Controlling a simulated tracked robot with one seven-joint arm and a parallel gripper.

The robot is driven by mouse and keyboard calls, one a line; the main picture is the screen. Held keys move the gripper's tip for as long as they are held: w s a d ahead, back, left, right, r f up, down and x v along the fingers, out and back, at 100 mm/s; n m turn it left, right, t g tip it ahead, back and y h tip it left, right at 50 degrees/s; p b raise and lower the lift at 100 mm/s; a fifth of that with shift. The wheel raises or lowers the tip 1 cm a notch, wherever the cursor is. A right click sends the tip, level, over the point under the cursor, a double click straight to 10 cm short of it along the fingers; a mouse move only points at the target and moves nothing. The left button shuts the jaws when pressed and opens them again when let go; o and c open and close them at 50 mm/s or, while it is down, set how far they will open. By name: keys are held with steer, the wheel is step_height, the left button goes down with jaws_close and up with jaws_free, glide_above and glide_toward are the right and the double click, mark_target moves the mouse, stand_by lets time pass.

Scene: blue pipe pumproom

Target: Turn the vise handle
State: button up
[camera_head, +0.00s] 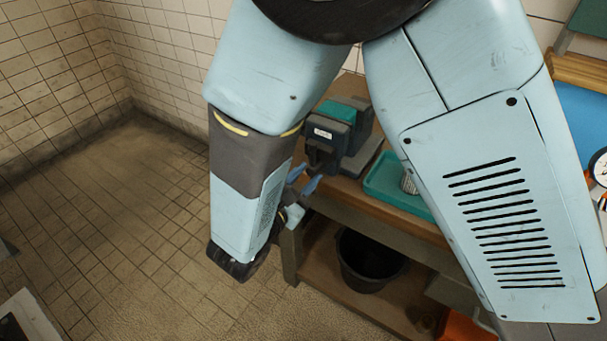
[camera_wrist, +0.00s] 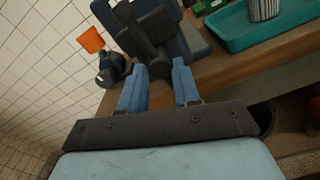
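The vise (camera_head: 325,148) is dark grey with a teal top. It sits at the left end of the wooden workbench, partly behind my arm in the head view. It also shows at the top of the wrist view (camera_wrist: 152,28). I cannot clearly make out its handle; a dark part of the vise extends down toward the space between my fingers. My gripper (camera_head: 301,184) is just in front of the vise and lower than its top. In the wrist view its two blue fingers (camera_wrist: 161,72) are apart, with a gap between them. Contact with the vise cannot be told.
A teal tray (camera_head: 385,185) with a striped cup (camera_head: 408,183) stands right of the vise. A black bucket (camera_head: 368,262) is on the lower shelf. In the wrist view, a dark round object (camera_wrist: 113,68) and an orange piece (camera_wrist: 92,40) are left of the vise. Tiled floor at left is clear.

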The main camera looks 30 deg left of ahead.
steer(key=o, duration=0.3)
steer(key=shift+w+d, duration=0.1)
steer(key=shift+o, duration=0.2)
steer(key=s+a, duration=0.1)
steer(key=s, duration=1.2)
steer(key=shift+s+a, duration=0.3)
steer(key=shift+a, duration=0.1)
steer(key=shift+r, duration=0.1)
